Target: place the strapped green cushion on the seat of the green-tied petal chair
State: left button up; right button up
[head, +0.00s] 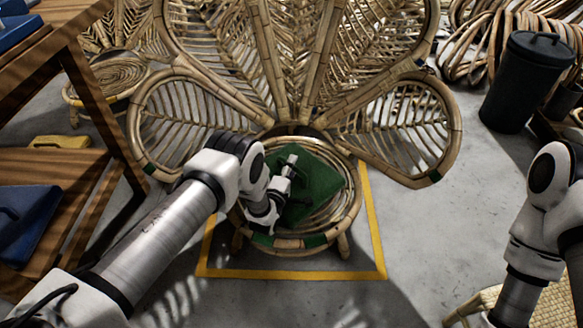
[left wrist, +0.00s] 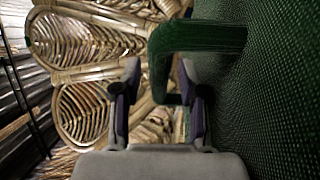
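The petal chair (head: 284,243) stands in the middle of the head view, with green ties on its seat rim and petal ends. The green cushion (head: 322,180) lies on its round seat, partly hidden by my left gripper (head: 293,180). In the left wrist view, the cushion's woven face (left wrist: 275,100) fills the right side. Its green strap (left wrist: 200,37) stands out as a loop. My left gripper (left wrist: 160,85) has its fingers apart, with the strap showing between or just beyond them; contact is unclear. My right arm is at the right edge, its gripper out of frame.
A yellow floor outline (head: 290,274) surrounds the chair. A wooden shelf (head: 50,165) with blue and yellow items stands left. A dark bin (head: 522,85) is at the upper right. A woven stool (head: 552,305) is at the lower right. Floor right of the chair is clear.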

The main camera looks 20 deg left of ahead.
pick_arm(q)
jog(key=shift+s+r, duration=0.15)
jog(key=shift+r, duration=0.05)
jog(key=s+p, duration=0.2)
jog(key=s, duration=0.1)
jog(key=s+p, duration=0.1)
jog(key=s, duration=0.3)
jog(key=s+p, duration=0.2)
jog(key=s, duration=0.1)
jog(key=shift+s+a+p, duration=0.3)
jog(key=shift+s+a, duration=0.05)
jog(key=shift+s, duration=0.05)
jog(key=shift+s+f, duration=0.1)
jog(key=shift+s, duration=0.4)
